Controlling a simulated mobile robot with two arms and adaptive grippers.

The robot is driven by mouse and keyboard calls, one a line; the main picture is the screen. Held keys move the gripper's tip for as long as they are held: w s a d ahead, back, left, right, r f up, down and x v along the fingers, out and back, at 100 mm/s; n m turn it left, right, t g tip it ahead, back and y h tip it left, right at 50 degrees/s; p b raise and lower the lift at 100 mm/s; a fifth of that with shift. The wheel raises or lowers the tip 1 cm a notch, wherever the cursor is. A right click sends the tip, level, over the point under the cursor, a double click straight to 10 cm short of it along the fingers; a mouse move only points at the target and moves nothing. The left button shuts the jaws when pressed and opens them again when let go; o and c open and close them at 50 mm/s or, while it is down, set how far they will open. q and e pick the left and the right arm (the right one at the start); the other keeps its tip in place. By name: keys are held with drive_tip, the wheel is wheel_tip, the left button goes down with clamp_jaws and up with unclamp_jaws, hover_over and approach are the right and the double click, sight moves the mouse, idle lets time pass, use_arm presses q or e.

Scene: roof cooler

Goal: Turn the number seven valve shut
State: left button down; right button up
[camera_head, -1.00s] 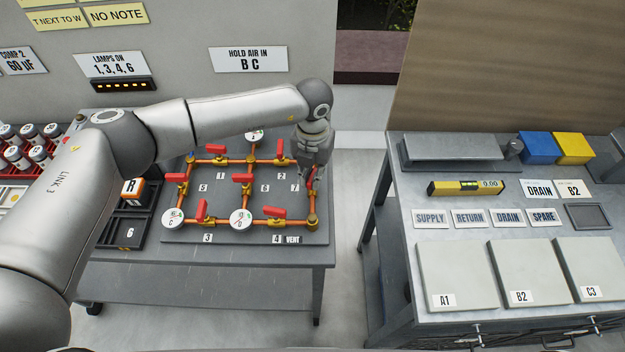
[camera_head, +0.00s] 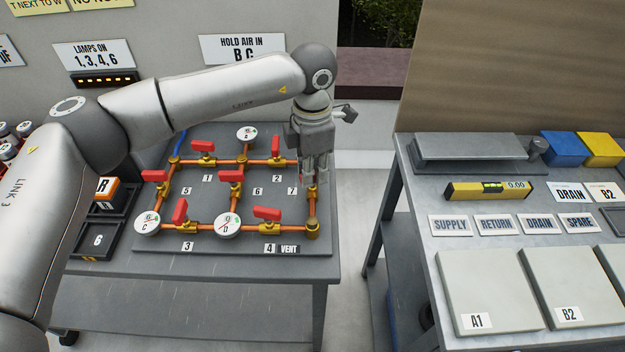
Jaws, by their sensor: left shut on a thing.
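The number seven valve (camera_head: 310,191) sits on the right-hand copper pipe of the valve board, beside the label 7 (camera_head: 293,191). My left gripper (camera_head: 317,178) comes down on it from above, shut at its handle. The fingers hide most of the handle, so I cannot tell its exact angle. The pipe below the valve runs down to a brass corner fitting (camera_head: 312,228). My right gripper is out of view.
Other red-handled valves stand close by, including valve 2 (camera_head: 277,155) and valve 4 (camera_head: 268,218). Round gauges C (camera_head: 147,222) and D (camera_head: 228,224) sit on the lower pipe. A second bench (camera_head: 405,205) stands right, across a gap.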

use_arm(q)
drive_tip(key=shift+m+b, duration=0.9)
drive_tip(key=shift+m, duration=0.2)
drive_tip(key=shift+r, duration=0.1)
drive_tip(key=c, duration=1.5)
unclamp_jaws()
wheel_tip(320, 180, up, 12)
drive_tip(key=shift+f, duration=0.1)
